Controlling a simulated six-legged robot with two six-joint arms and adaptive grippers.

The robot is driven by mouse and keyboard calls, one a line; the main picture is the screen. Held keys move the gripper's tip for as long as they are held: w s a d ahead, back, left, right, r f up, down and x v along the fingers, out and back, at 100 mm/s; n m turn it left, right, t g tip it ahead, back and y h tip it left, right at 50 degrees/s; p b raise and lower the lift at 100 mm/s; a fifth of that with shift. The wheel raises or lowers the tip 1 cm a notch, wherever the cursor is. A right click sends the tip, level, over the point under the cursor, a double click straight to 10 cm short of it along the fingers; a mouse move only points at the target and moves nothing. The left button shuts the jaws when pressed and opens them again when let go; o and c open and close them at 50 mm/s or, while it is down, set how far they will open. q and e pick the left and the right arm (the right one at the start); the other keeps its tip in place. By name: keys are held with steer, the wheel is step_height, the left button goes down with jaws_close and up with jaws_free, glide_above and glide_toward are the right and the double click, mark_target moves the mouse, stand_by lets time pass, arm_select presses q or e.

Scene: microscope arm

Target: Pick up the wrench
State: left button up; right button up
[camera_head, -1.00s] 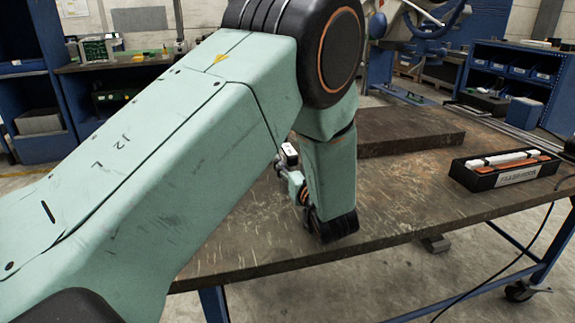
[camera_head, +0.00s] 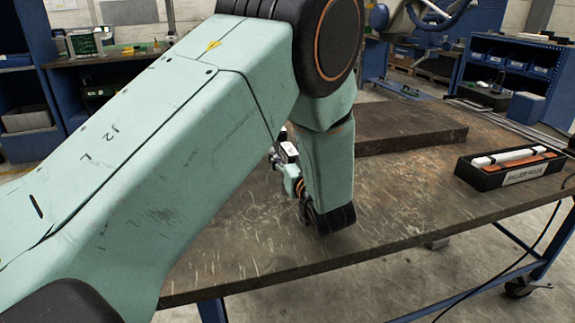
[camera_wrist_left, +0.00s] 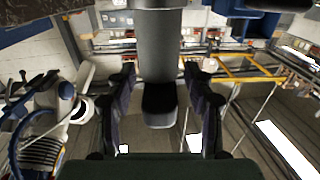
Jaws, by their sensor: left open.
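I cannot make out a wrench in either view. My left gripper (camera_head: 281,150) is mostly hidden behind my own forearm in the head view, above the worn brown workbench (camera_head: 400,205). In the left wrist view, its two dark fingers (camera_wrist_left: 162,105) stand apart and open. A grey bar with a dark end (camera_wrist_left: 160,60) comes down from the top of that view and appears between the fingers. I cannot tell what it is or whether it touches them. My right gripper is not in view.
A thick dark slab (camera_head: 410,130) lies at the back of the bench. A black box with white and orange bars (camera_head: 512,166) sits at the right. Blue shelving (camera_head: 505,70) stands behind. The bench front is clear where it shows.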

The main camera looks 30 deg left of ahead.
arm_select(q)
steer(key=shift+s+d+r, duration=0.2)
steer(key=shift+d+r, duration=0.05)
steer(key=shift+d, duration=0.05)
steer(key=shift+c, duration=1.1)
steer(key=shift+w+a+f, duration=0.1)
steer(key=shift+a+f, duration=0.05)
steer(key=shift+f, duration=0.05)
steer(key=c, duration=0.5)
steer(key=shift+r, duration=0.15)
jaws_close()
